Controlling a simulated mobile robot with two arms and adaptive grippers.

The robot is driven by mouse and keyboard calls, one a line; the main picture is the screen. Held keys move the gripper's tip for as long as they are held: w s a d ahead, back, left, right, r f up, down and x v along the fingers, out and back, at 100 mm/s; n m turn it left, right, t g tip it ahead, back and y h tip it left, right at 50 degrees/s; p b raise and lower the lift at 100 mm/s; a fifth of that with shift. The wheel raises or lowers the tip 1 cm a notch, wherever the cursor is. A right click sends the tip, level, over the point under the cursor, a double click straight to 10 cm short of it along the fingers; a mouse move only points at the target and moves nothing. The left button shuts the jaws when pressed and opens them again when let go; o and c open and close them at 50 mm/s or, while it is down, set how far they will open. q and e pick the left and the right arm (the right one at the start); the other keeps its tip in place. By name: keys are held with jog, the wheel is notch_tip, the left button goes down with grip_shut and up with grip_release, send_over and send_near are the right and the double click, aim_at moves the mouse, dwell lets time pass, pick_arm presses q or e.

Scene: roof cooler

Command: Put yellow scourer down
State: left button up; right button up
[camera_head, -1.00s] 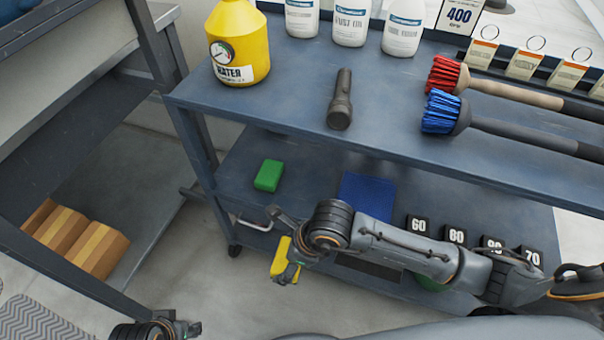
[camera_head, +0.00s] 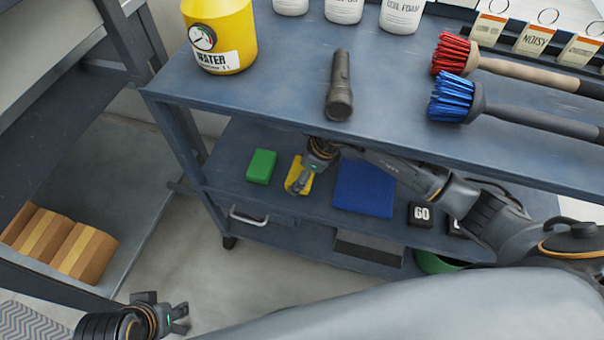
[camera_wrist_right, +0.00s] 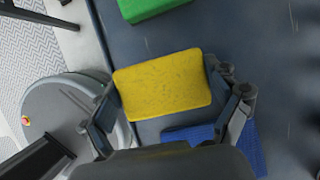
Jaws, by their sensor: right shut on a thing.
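The yellow scourer (camera_head: 304,171) is in my right gripper (camera_head: 298,187), over the cart's middle shelf between the green scourer (camera_head: 261,166) and the blue cloth (camera_head: 364,188). In the right wrist view the yellow scourer (camera_wrist_right: 162,85) lies between the two fingers of the right gripper (camera_wrist_right: 168,100), which is shut on it. I cannot tell whether the scourer touches the shelf. The arm hides part of it in the head view. My left gripper (camera_head: 180,316) is empty and low at the bottom left, its fingers apart.
The cart's top shelf (camera_head: 270,95) overhangs my right arm. It bears a yellow water jug (camera_head: 225,40), a torch (camera_head: 340,85), red and blue brushes and white bottles. Black number blocks (camera_head: 420,214) stand right of the blue cloth. Bare shelf lies left of the green scourer.

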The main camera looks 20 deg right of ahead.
jog(key=shift+w+d, duration=0.3)
jog(key=shift+w, duration=0.2)
jog(key=shift+w+d+f+b, duration=0.15)
jog(key=shift+f+b, duration=0.1)
jog(key=shift+f, duration=0.65)
jog(key=shift+w+d+f+b, duration=0.15)
jog(key=shift+f+b, duration=0.1)
jog(key=shift+f, duration=0.6)
jog(key=shift+a, duration=0.1)
jog(key=shift+f, duration=0.15)
jog(key=o, duration=1.1)
